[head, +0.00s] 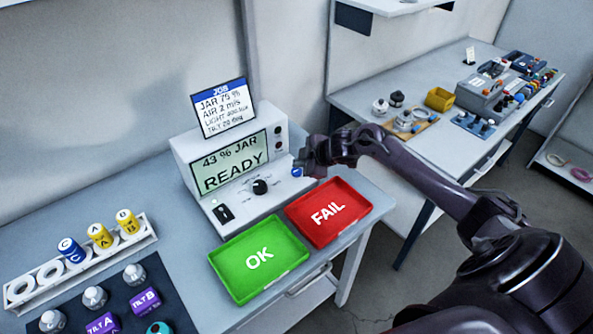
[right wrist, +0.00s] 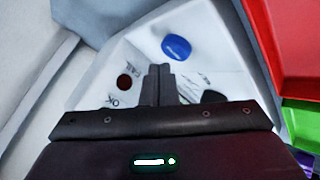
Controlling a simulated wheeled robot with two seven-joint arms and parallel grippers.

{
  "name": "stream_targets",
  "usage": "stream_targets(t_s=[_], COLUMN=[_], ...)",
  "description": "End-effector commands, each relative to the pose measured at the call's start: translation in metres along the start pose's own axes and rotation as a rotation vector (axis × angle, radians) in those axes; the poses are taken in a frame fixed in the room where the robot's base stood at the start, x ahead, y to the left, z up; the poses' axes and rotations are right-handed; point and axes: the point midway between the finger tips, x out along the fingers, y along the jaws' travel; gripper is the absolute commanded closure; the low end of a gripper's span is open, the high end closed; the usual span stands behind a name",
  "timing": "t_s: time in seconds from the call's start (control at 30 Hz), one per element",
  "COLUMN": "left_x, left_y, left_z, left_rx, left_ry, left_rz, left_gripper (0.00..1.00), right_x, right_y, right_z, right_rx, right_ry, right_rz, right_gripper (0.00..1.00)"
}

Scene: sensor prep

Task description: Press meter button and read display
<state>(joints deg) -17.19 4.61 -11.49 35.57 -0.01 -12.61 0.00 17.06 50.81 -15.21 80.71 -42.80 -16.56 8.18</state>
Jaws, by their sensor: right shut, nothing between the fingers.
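The white meter (head: 222,155) stands on the table. Its green display (head: 230,163) reads "43 % JAR READY". A blue button (head: 297,172) sits at the right of its sloped front panel and shows large in the right wrist view (right wrist: 176,48). A black knob (head: 260,187) and a black switch (head: 223,213) are on the same panel. My right gripper (head: 304,163) is at the panel's right end, close to the blue button. In the right wrist view its fingers (right wrist: 159,72) are together and empty, just short of the button. Contact is not visible. My left gripper is out of view.
A job card (head: 223,108) stands on the meter, reading JAR 75 %, AIR 2 m/s. A green OK tray (head: 259,257) and a red FAIL tray (head: 328,211) lie in front. A jar rack (head: 80,262) is at left. Another bench (head: 400,153) stands behind right.

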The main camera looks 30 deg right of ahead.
Motion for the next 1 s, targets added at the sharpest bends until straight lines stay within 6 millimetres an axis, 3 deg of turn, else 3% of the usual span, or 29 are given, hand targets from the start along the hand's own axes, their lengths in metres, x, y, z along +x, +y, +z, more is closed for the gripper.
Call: stream_targets(t_s=[1.0], left_x=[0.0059], left_y=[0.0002], left_z=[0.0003], left_rx=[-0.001], left_ry=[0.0], left_rz=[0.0], left_gripper=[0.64], right_x=[0.0088], right_y=[-0.0067], right_z=[0.0064], right_rx=[0.0], right_ry=[0.0], right_rz=[0.0], right_gripper=[1.0])
